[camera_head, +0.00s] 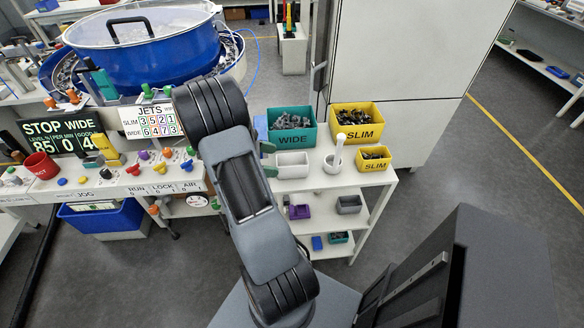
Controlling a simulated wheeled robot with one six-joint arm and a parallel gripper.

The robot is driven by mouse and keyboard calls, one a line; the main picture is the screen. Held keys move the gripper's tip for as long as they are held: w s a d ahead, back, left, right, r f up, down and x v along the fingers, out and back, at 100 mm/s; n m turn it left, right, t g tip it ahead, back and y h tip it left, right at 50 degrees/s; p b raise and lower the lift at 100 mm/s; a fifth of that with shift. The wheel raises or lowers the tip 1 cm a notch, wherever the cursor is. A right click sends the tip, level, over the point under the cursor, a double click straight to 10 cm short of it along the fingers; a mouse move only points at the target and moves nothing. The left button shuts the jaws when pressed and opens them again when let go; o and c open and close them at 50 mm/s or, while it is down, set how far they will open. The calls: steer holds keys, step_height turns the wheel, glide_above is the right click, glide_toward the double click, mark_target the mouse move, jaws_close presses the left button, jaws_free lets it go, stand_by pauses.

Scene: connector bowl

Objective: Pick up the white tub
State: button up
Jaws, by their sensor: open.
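The white tub (294,165) is a small open box on the white shelf unit's top, in front of the green WIDE bin. My gripper (269,159) is at the tub's left end, with one dark green finger toward the back and one toward the front. The fingers are apart and nothing shows held between them. My arm hides the rest of the gripper. I cannot tell whether the fingers touch the tub.
The green WIDE bin (291,128) and yellow SLIM bin (358,122) hold dark parts behind. A white mortar with pestle (334,161) stands right of the tub, with a smaller yellow bin (374,158) beyond. A control bench (110,186) with knobs lies left.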

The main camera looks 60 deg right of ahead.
mark_target(287, 162)
steer(key=shift+x, duration=2.75)
steer(key=shift+r, duration=0.1)
steer(key=c, duration=1)
